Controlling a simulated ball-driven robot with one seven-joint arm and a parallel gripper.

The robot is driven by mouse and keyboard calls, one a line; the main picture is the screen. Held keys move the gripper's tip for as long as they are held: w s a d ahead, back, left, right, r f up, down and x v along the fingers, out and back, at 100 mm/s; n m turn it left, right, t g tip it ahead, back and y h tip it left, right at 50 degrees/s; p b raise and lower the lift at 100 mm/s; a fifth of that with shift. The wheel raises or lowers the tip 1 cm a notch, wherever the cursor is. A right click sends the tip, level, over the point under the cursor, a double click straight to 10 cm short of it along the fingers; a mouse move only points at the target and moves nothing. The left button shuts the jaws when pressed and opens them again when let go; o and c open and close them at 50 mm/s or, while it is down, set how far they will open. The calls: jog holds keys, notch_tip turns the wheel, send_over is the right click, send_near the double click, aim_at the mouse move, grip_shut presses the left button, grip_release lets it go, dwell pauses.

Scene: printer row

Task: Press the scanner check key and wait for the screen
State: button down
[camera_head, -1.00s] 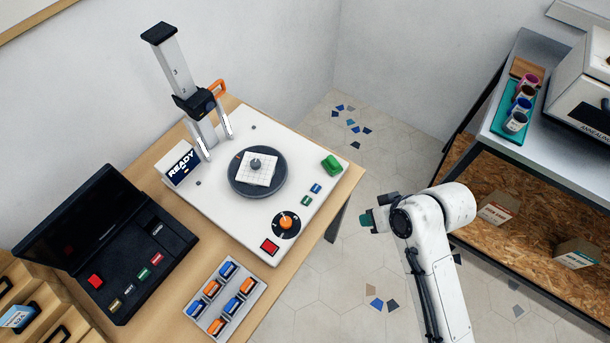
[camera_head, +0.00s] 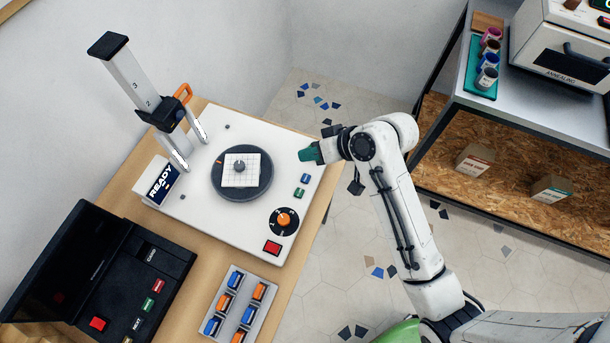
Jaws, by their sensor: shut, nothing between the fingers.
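The scanner's white deck (camera_head: 213,212) carries a dark round turntable (camera_head: 258,189) with a gridded plate. Its small screen (camera_head: 160,185) reads READY. The large green key at the deck's right corner is hidden or merged with my gripper's teal tip. My gripper (camera_head: 311,153) is shut and empty at that corner; I cannot tell whether it touches the key. Below it are a small blue key (camera_head: 304,179), a small green key (camera_head: 299,192), an orange knob (camera_head: 284,219) and a red key (camera_head: 272,247). No label reading check is legible.
A dark console (camera_head: 105,285) with colored keys stands at lower left. A tray (camera_head: 253,326) of blue and orange blocks lies in front of the scanner. A metal shelf (camera_head: 445,120) with cups and an oven-like machine (camera_head: 560,50) is at right. Floor between is clear.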

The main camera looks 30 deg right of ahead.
jog(key=b, duration=0.7)
send_over(310, 178)
jog(key=shift+a+f, duration=0.1)
jog(key=shift+f, duration=3)
jog(key=shift+f+b, duration=0.55)
jog(key=shift+f, duration=0.75)
jog(key=shift+f, duration=0.1)
jog(key=shift+f, duration=0.3)
jog(key=shift+f, duration=0.4)
jog(key=shift+r, duration=0.1)
jog(key=shift+r+p, duration=0.75)
jog(key=shift+p, duration=0.2)
